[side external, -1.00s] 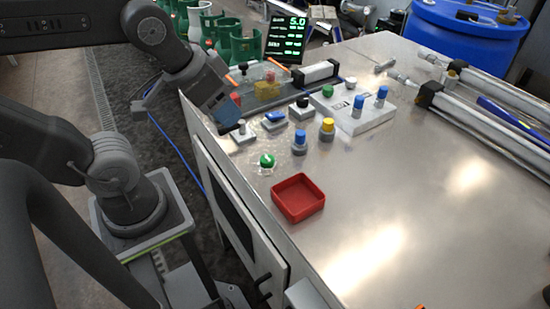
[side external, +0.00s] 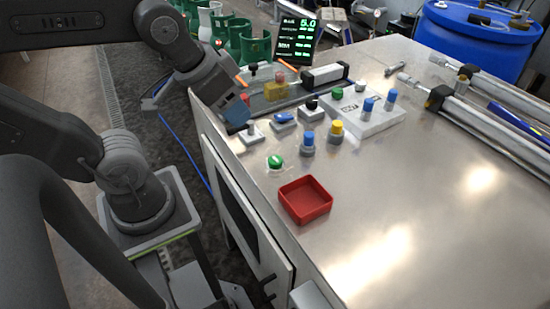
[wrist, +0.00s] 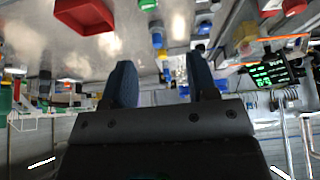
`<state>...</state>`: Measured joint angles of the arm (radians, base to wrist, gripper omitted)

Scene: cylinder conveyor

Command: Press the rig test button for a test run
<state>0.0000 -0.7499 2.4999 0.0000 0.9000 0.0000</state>
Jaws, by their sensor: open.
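A green round button (side external: 275,161) sits at the near left of the metal table, just behind the red tray. Another green button (side external: 337,93) is on a pale panel (side external: 372,124). No label that I can read shows which one is the rig test button. My gripper (side external: 236,109) has blue fingertips and hangs over the table's left edge, above and apart from a small grey switch box (side external: 250,134). In the wrist view my gripper (wrist: 162,80) shows two spread blue fingers with nothing between them.
A red tray (side external: 305,210) stands in front of the green button. A blue knob (side external: 308,144), a yellow knob (side external: 336,131), a blue rocker switch (side external: 284,119) and a black button (side external: 312,108) stand close together. A lit screen (side external: 297,43) is behind. The table's right front is clear.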

